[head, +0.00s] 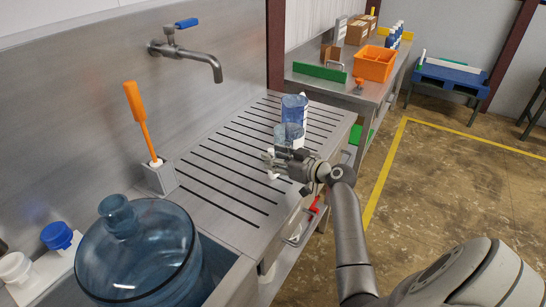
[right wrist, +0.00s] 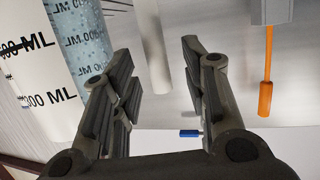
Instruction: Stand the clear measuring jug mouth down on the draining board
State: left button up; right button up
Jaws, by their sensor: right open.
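The clear, blue-tinted measuring jug (head: 293,103) is over the right part of the slotted draining board (head: 215,165). My right gripper (head: 270,163) is in front of its lower part and hides some of it. In the right wrist view the jug wall (right wrist: 92,50) with ML markings is at the upper left. A pale upright bar (right wrist: 152,50), seemingly its handle, shows between my open fingers, which look apart from it. I cannot tell which way the mouth faces or whether it touches the board. My left gripper is out of view.
A big blue bottle (head: 135,250) stands front left. An orange-handled brush (head: 138,112) stands in a grey holder (head: 160,178) by the back wall, below a tap (head: 190,53). The board's middle is clear. An orange crate (head: 375,63) is on the far bench.

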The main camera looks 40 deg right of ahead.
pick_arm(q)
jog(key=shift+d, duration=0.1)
pick_arm(e)
jog(key=v, duration=1)
jog(key=shift+s+r, duration=0.2)
jog(key=shift+s, duration=0.2)
